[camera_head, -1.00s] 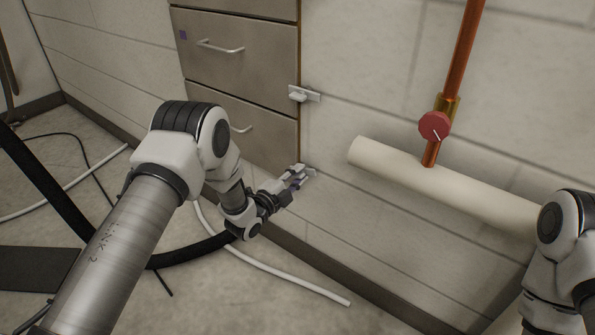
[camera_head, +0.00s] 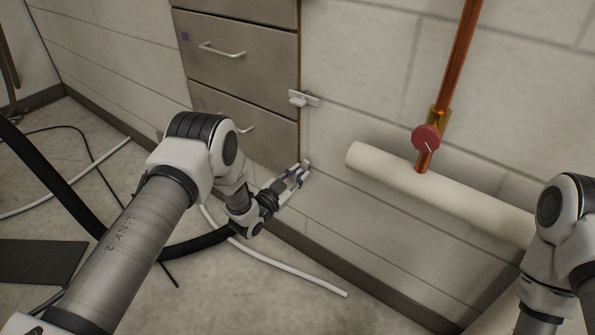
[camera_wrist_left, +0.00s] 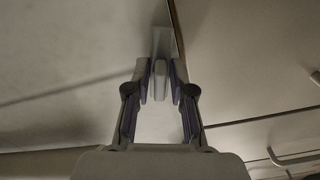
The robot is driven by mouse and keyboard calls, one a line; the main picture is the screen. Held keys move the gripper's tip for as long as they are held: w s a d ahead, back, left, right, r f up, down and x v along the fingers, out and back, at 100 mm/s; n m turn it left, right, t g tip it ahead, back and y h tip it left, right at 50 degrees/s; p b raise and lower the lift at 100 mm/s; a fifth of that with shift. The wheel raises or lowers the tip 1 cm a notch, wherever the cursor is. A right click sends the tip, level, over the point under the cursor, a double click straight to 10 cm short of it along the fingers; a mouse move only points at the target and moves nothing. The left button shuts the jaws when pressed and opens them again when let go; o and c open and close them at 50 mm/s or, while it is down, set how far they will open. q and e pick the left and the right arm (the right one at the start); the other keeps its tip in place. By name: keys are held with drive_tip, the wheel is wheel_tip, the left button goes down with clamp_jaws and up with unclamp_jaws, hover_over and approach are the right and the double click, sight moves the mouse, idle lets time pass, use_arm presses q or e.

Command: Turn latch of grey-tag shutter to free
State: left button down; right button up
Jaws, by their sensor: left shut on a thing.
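The lower latch, a small pale piece, sits at the lower right edge of the drawer cabinet. In the left wrist view its knob (camera_wrist_left: 159,82) stands between my finger pads, with its pale plate (camera_wrist_left: 162,42) beyond. My left gripper (camera_head: 302,171) is shut on this knob; in the wrist view the fingers (camera_wrist_left: 160,88) flank it. In the head view the fingers hide most of this latch. A second, similar latch (camera_head: 304,98) sits higher on the same edge, with its plate across the edge. I cannot make out a grey tag. My right gripper is out of view.
Metal drawers (camera_head: 245,60) with bar handles stand left of the latches; one carries a purple tag (camera_head: 185,36). A pale horizontal pipe (camera_head: 440,192) and a copper pipe with a red knob (camera_head: 426,138) are to the right. Hoses and cables lie on the floor.

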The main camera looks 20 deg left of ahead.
use_arm(q)
drive_tip(key=shift+n+p, duration=0.45)
drive_tip(key=shift+n, duration=1.25)
drive_tip(key=c, duration=1.2)
unclamp_jaws()
drive_tip(key=v, duration=1.2)
